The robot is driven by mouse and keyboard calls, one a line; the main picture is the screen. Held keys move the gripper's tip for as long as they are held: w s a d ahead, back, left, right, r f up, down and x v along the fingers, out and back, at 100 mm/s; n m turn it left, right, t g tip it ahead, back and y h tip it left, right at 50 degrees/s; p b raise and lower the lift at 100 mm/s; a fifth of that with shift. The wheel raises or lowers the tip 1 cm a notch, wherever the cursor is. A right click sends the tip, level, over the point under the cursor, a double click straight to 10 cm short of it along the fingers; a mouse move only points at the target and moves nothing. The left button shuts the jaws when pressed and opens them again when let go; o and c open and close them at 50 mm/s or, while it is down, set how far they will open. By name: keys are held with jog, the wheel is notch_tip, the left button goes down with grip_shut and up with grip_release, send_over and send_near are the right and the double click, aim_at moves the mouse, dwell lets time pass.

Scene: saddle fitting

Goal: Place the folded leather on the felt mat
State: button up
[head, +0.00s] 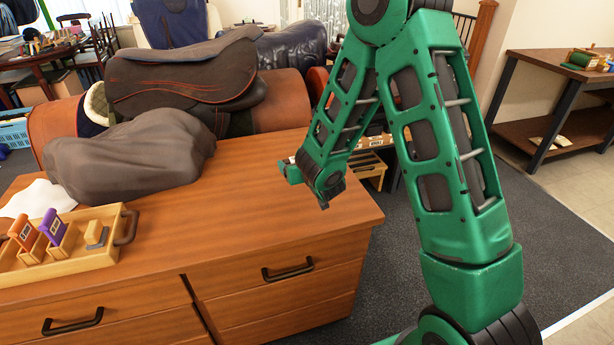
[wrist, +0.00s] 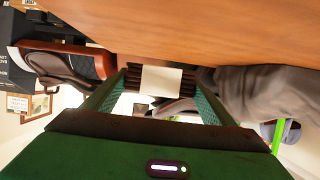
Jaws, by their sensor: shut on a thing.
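In the wrist view, my gripper (wrist: 163,92) has its two green fingers on either side of a dark brown, ridged piece with a pale patch (wrist: 161,80). This looks like the folded leather, held between the fingertips. In the head view, the end of my arm (head: 291,172) is over the right part of the wooden counter; the held piece cannot be made out there. A white, soft-edged sheet (head: 36,199) lies at the counter's left; I cannot tell whether it is the felt mat.
A large dark draped lump (head: 130,158) stands on the counter (head: 235,215), behind a wooden tray (head: 85,262) with orange and purple items. A dark saddle (head: 185,75) on a brown stand is behind. The counter's middle and right are clear.

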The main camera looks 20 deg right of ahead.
jog(key=d+f, duration=0.1)
jog(key=w+d+f, duration=0.1)
jog(key=d, duration=0.1)
jog(key=w+d+f, duration=0.1)
jog(key=d, duration=0.1)
jog(key=shift+w+d+f, duration=0.1)
jog(key=shift+w+f, duration=0.15)
jog(key=shift+f, duration=2)
jog(key=o, duration=1.1)
jog(key=shift+o, duration=0.2)
